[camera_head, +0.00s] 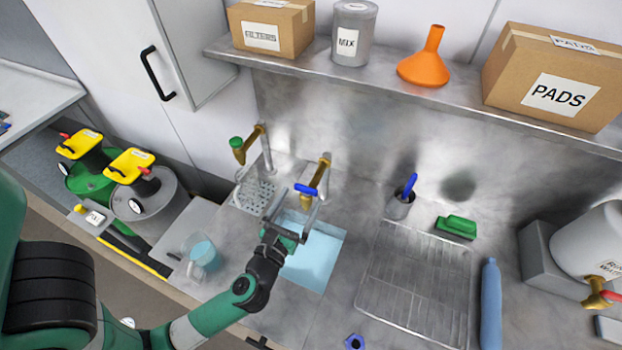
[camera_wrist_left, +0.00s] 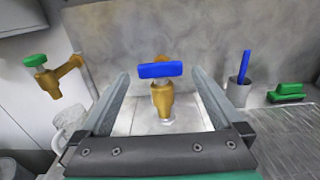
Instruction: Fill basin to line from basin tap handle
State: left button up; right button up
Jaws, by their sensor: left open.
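The basin (camera_head: 318,262) is a square sink in the steel counter with light blue water in it. A brass tap (camera_head: 318,180) with a blue handle (camera_head: 305,189) stands at its back edge. My left gripper (camera_head: 292,220) is open and empty over the basin, in front of this tap. In the left wrist view the blue handle (camera_wrist_left: 160,70) lies across between the two spread fingers, apart from both, with the brass spout (camera_wrist_left: 162,100) below it. I cannot tell whether water runs or where the fill line is. My right gripper is not in view.
A second brass tap with a green handle (camera_head: 236,142) stands to the left, above a perforated drain (camera_head: 255,196). A wire rack (camera_head: 415,285) and a cup with a blue brush (camera_head: 400,204) are to the right.

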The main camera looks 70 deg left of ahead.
aim_at(307, 187)
pick_arm(q)
jog(key=x, duration=0.7)
jog(key=shift+w+a+p, duration=0.15)
jog(key=shift+w+p, duration=0.05)
jog(key=shift+p, duration=0.1)
jog(key=c, duration=1.2)
